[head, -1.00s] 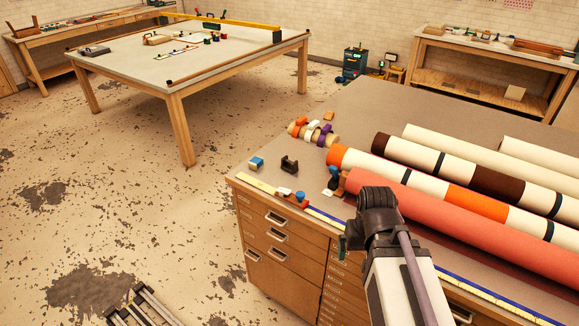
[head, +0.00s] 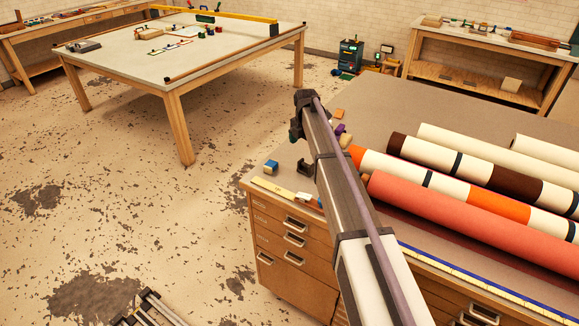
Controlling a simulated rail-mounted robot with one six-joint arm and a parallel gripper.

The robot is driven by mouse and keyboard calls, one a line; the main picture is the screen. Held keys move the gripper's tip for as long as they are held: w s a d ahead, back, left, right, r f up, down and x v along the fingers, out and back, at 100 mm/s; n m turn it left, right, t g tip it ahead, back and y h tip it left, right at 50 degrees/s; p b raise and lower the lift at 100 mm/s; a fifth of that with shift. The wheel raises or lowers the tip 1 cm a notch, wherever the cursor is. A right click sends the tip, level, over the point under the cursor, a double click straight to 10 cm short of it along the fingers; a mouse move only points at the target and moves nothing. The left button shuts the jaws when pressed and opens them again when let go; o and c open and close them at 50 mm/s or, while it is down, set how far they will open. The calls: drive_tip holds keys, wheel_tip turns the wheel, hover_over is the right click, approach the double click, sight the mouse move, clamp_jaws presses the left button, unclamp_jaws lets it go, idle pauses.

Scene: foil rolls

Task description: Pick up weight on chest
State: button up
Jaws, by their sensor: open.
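The chest (head: 292,275) is a wooden drawer cabinet with a grey-brown top. Near its left front corner lie a small blue-topped block (head: 271,166) and a dark piece partly showing beside my arm. I cannot tell which of the small items is the weight. My arm reaches up and across the chest's left end. Its dark end, with my gripper (head: 297,128), appears above the far left edge in the picture. The fingers are hard to make out, and I see nothing held. My arm hides several small items behind it.
Long rolls, including a red one (head: 430,215) and an orange-banded one (head: 497,206), cover the chest's right part. A yellow strip (head: 272,188) lies along the front edge. The back left of the top is mostly bare. A large table (head: 190,72) stands beyond open floor.

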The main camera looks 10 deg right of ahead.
sight(306, 167)
drive_tip(key=shift+s+d+r+n, duration=0.3)
drive_tip(key=shift+s+d+n, duration=0.3)
drive_tip(key=shift+n, duration=0.2)
wheel_tip(306, 167, down, 6)
drive_tip(key=b, duration=0.6)
drive_tip(key=shift+w+a+f, duration=0.1)
drive_tip(key=shift+f, duration=0.05)
wheel_tip(306, 167, down, 5)
drive_tip(key=b, duration=0.5)
drive_tip(key=shift+f, duration=0.1)
drive_tip(key=shift+r, duration=0.25)
drive_tip(key=c, duration=1.4)
